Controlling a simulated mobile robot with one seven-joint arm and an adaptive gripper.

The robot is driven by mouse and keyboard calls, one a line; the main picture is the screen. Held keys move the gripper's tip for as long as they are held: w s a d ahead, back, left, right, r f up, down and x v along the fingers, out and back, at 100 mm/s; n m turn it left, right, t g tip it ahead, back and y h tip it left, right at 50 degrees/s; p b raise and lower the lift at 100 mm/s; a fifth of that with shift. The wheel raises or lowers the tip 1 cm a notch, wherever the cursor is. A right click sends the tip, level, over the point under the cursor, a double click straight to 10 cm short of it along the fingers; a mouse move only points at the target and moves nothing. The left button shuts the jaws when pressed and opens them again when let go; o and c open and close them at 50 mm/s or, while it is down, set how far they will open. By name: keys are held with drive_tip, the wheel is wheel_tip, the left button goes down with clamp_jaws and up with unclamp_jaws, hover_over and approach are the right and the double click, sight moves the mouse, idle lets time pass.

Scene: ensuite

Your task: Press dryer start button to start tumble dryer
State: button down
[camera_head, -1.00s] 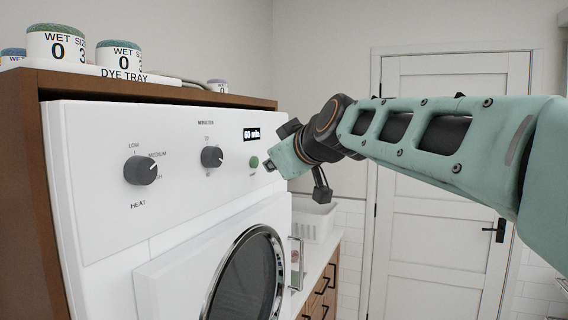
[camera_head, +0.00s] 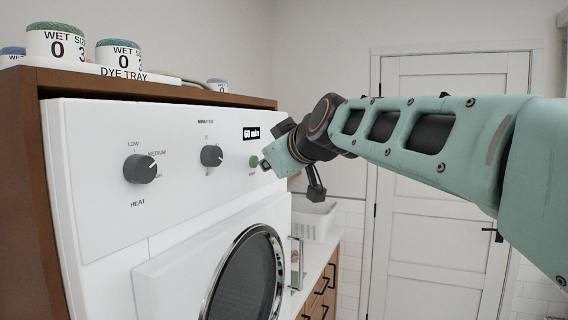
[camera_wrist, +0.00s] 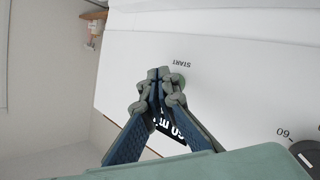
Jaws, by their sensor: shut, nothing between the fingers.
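The white dryer (camera_head: 100,200) stands at the left of the head view, its front panel facing my arm. The green start button (camera_head: 254,161) is at the panel's right, below the "60 min" display (camera_head: 250,133). In the wrist view the start button (camera_wrist: 178,79) shows beside the "START" label, partly hidden by my fingertips. My gripper (camera_head: 266,164) is shut and empty, its tips right at the button. In the wrist view my gripper (camera_wrist: 158,74) overlaps the button's edge; I cannot tell whether it touches. The display (camera_wrist: 168,127) is partly behind the fingers.
The heat knob (camera_head: 140,169) and minutes knob (camera_head: 212,156) are left of the button. The round dryer door (camera_head: 247,275) is below. Labelled jars (camera_head: 56,43) stand on the wooden cabinet top. A white basket (camera_head: 315,222) sits on the counter behind. A white door (camera_head: 440,200) is at right.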

drive_tip(key=shift+w+a+r, duration=0.1)
drive_tip(key=shift+a, duration=0.35)
idle(0.7)
drive_tip(key=shift+d, duration=0.1)
drive_tip(key=shift+s+d+b, duration=0.3)
drive_tip(key=shift+d+b, duration=0.45)
drive_tip(key=shift+b, duration=0.05)
drive_tip(key=shift+d, duration=0.1)
drive_tip(key=shift+s+d+b, duration=0.35)
drive_tip(key=shift+d+b, duration=0.25)
drive_tip(key=shift+d, duration=0.3)
drive_tip(key=shift+s+d+b, duration=0.3)
drive_tip(key=shift+d+b, duration=0.35)
drive_tip(key=shift+d, duration=0.3)
drive_tip(key=shift+s+d+b, duration=0.35)
drive_tip(key=shift+d+b, duration=0.25)
drive_tip(key=shift+d, duration=0.3)
